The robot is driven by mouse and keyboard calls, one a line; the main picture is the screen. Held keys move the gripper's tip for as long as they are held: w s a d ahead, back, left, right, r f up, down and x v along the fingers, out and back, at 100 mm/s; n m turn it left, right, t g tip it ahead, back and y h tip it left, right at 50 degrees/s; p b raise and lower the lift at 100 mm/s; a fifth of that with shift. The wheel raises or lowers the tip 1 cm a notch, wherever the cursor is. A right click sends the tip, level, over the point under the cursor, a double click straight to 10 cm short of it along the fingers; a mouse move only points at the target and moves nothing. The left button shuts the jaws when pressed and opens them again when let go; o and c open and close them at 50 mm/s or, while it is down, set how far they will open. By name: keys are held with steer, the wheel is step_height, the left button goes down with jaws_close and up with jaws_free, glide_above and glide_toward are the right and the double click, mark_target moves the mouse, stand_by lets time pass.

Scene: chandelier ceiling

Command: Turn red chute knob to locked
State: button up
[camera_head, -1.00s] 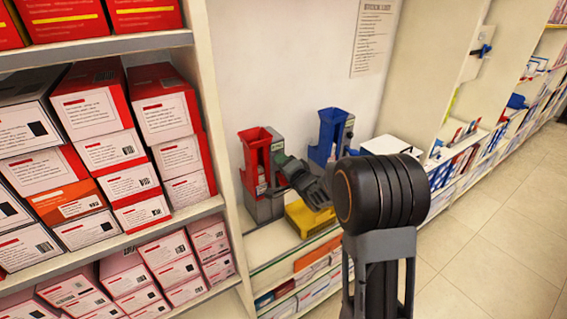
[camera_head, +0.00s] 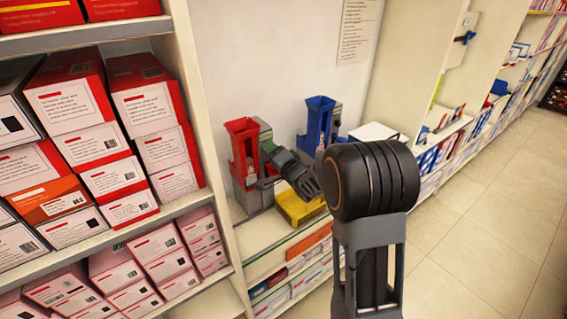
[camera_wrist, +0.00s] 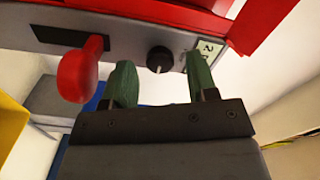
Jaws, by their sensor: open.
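The red chute (camera_head: 243,150) stands upright on the counter in the head view. In the wrist view its red body (camera_wrist: 190,12) runs along the top, above a grey panel. A round black knob (camera_wrist: 159,59) with a pale pointer line sits on that panel. My gripper (camera_wrist: 158,72) is open, its two green fingers apart, one on each side of the knob as seen from the wrist. I cannot tell whether they touch it. In the head view my gripper (camera_head: 268,152) is beside the chute's right side, and the knob is hidden there.
A red lever (camera_wrist: 80,75) sticks out of a dark slot left of the knob. A small numbered label (camera_wrist: 208,50) is to its right. A blue chute (camera_head: 319,125) and a yellow box (camera_head: 300,209) are close to my arm. Shelves of boxed goods (camera_head: 80,110) stand at left.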

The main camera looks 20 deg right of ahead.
steer(key=b+v, duration=0.1)
steer(key=v, duration=1.2)
steer(key=shift+b, duration=0.4)
